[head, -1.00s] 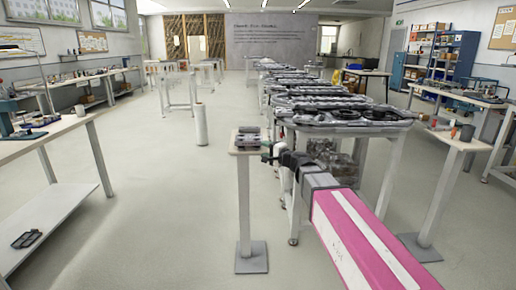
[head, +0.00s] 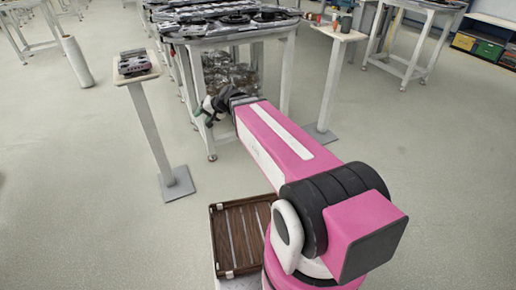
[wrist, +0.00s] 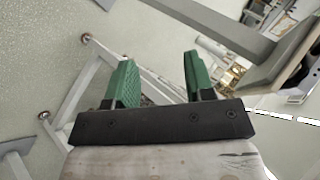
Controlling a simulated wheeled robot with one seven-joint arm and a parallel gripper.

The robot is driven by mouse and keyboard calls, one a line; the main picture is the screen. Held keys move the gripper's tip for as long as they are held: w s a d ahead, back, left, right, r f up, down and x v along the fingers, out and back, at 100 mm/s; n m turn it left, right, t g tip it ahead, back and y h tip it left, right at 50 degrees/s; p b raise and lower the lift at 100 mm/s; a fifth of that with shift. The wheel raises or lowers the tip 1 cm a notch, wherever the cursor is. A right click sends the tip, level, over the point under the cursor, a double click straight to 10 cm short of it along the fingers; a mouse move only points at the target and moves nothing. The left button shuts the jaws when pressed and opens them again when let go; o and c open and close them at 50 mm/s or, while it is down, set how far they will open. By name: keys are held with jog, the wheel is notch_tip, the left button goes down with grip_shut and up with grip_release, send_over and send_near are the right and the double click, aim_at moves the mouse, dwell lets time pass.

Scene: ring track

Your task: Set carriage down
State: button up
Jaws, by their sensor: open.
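The carriage (head: 136,63), a small grey and dark block-like piece with some reddish colour, rests on top of a small pedestal stand (head: 150,77) at the left in the head view. My gripper (head: 210,113) is to the right of the stand, apart from the carriage and beside the front of the track table. In the wrist view its two green fingers (wrist: 158,82) are spread with nothing between them. The carriage does not show in the wrist view.
The long table with dark track pieces (head: 230,27) stands behind my gripper. Another pedestal (head: 333,75) with small items stands to its right. A wooden slatted tray (head: 222,250) is low beside my base. A white cylinder (head: 77,62) stands far left.

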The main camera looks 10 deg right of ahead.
jog(key=s+d+f+g+h, duration=0.1)
jog(key=s+d+f+h, duration=0.2)
jog(key=d, duration=0.4)
jog(key=s+d+f+n+g+h, duration=0.1)
jog(key=s+d+f+g+h, duration=0.1)
jog(key=s+d+f, duration=0.3)
jog(key=s+d+f+g+h, duration=0.1)
jog(key=s+d+f+h, duration=0.2)
jog(key=d, duration=0.6)
jog(key=shift+s+f+n+g+h, duration=0.3)
jog(key=shift+s+f+h, duration=0.1)
jog(key=shift+f, duration=0.2)
